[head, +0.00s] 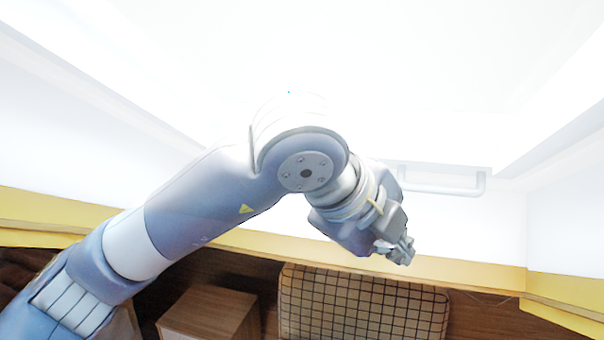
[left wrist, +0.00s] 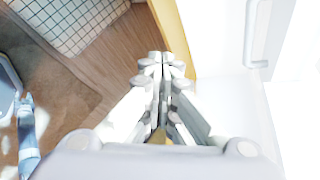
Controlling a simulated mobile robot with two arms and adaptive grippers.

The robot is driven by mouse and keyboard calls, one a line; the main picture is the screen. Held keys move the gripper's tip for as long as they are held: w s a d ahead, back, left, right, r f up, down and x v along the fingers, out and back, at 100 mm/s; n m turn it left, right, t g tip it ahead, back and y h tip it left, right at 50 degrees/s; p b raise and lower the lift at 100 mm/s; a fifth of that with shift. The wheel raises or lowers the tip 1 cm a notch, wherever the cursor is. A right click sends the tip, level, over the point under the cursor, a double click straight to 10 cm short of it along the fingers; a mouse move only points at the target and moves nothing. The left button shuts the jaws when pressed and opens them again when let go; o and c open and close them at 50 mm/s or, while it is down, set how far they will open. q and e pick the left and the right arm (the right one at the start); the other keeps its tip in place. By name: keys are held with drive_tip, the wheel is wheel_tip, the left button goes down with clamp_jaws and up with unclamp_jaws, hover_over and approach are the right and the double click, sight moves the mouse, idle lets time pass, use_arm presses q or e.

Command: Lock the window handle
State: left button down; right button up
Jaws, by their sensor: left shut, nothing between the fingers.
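The window handle (head: 440,189) is a pale grey bar low on the bright window frame, right of centre in the head view. Its left end is partly hidden behind my left wrist. It also shows in the left wrist view as an upright bar at the upper right (left wrist: 250,34). My left gripper (head: 402,252) is shut and empty, below and left of the handle and apart from it. In the left wrist view its closed fingers (left wrist: 163,62) are left of the handle. My right gripper is in neither view.
A yellow ledge (head: 480,273) runs below the window. Under it are a checkered cushion-like item (head: 362,306) and a wooden box (head: 208,314) by the brown floor. The window area (head: 400,60) is washed out by light.

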use_arm(q)
drive_tip(key=w+a+r+n+t+y, duration=0.2)
drive_tip(key=a+r+n+t+y, duration=0.4)
drive_tip(key=a+r, duration=0.3)
drive_tip(key=shift+w+r, duration=0.25)
drive_tip(key=shift+r, duration=0.3)
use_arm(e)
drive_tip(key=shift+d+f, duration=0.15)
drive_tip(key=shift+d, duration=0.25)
use_arm(q)
drive_tip(key=shift+w, duration=0.1)
